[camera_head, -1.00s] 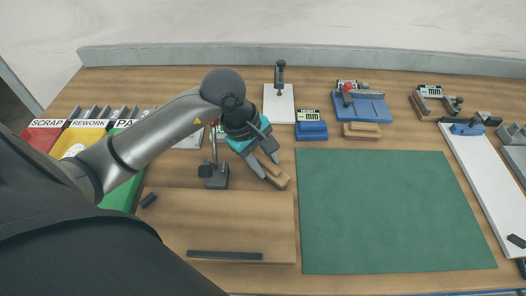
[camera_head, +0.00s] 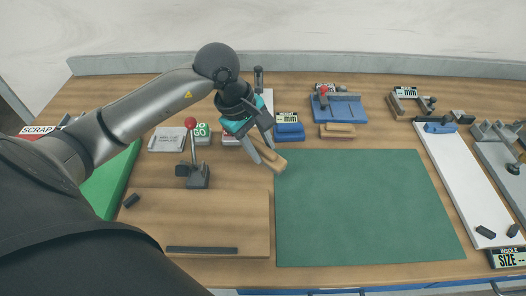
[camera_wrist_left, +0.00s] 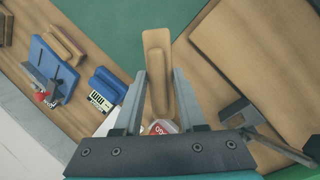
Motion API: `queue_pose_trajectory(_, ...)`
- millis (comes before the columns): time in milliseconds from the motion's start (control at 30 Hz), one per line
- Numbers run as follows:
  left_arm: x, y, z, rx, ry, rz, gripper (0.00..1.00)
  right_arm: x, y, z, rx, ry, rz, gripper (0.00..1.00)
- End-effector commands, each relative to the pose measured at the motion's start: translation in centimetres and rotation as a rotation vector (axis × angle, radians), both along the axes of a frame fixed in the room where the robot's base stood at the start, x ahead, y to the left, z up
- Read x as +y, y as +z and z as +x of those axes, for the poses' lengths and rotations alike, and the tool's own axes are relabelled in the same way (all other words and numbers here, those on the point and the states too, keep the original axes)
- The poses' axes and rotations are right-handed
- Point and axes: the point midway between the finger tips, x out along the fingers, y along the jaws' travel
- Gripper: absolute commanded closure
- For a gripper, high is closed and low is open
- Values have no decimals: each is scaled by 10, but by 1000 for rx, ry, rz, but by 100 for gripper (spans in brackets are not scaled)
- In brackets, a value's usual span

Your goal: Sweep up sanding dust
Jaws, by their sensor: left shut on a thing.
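A tan wooden block with a narrower raised grip (camera_head: 268,161) is at the green mat's far left corner. My left gripper (camera_head: 262,153) is shut on this raised grip. In the left wrist view the wooden block (camera_wrist_left: 156,42) shows between the two fingers (camera_wrist_left: 158,88), its far end near the mat's edge. I cannot tell whether its underside touches the bench. No sanding dust can be made out in either view. My right gripper is not in view.
The green mat (camera_head: 365,210) is bare. A wooden board (camera_head: 200,215) with a dark strip lies to its left, behind it a stand with a red knob (camera_head: 194,160). Blue fixtures (camera_head: 338,106) stand along the back. A long white board (camera_head: 455,175) lies to the right.

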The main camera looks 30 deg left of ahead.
Motion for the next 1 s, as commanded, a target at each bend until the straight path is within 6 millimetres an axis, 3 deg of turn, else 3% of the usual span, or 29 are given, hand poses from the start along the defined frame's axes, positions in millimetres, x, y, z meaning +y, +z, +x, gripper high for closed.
queue_pose_trajectory(300, 6, 25, 3, -1, 7, 0, 100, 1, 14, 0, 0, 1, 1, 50)
queue_pose_trajectory(1000, 6, 25, 3, -1, 6, -1, 100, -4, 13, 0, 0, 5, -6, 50)
